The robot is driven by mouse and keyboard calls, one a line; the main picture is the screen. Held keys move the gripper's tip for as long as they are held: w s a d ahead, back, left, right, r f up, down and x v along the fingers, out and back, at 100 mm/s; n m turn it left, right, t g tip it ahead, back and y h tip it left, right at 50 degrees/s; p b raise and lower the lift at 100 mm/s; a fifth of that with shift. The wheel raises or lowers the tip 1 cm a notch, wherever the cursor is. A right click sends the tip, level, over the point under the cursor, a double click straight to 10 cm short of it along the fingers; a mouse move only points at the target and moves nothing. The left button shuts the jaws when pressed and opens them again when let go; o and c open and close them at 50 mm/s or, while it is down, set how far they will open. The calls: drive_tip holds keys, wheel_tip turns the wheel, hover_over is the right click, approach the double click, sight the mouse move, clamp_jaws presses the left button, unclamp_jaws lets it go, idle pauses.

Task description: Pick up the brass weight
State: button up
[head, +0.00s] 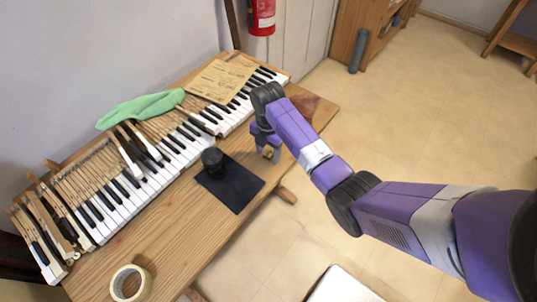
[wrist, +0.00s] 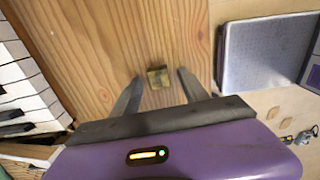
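The brass weight (wrist: 158,77) is a small, dull gold block on the wooden table. In the wrist view it lies between the two fingertips of my gripper (wrist: 160,74), with a gap on each side. The fingers are open and I see no contact with the weight. In the head view my gripper (head: 268,152) hangs over the table's right part, near its front edge, and a small bit of the brass weight (head: 267,152) shows at the fingers. The height of the fingertips above the table is hard to tell.
Piano keys (head: 172,150) run along the back of the table (head: 165,225). A black cylinder (head: 212,160) stands on a dark mat (head: 232,187) left of my gripper. A tape roll (head: 131,284), green cloth (head: 140,108) and brown paper sheet (head: 221,80) lie farther off.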

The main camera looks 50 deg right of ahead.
clamp_jaws()
drive_tip(key=shift+r, duration=0.15)
wheel_tip(320, 180, up, 11)
wheel_tip(320, 180, up, 6)
drive_tip(key=p, duration=0.5)
hover_over(268, 154)
wheel_tip(268, 154, up, 3)
drive_tip(key=shift+w+f, duration=0.1)
drive_tip(key=shift+f, duration=0.05)
idle(0.4)
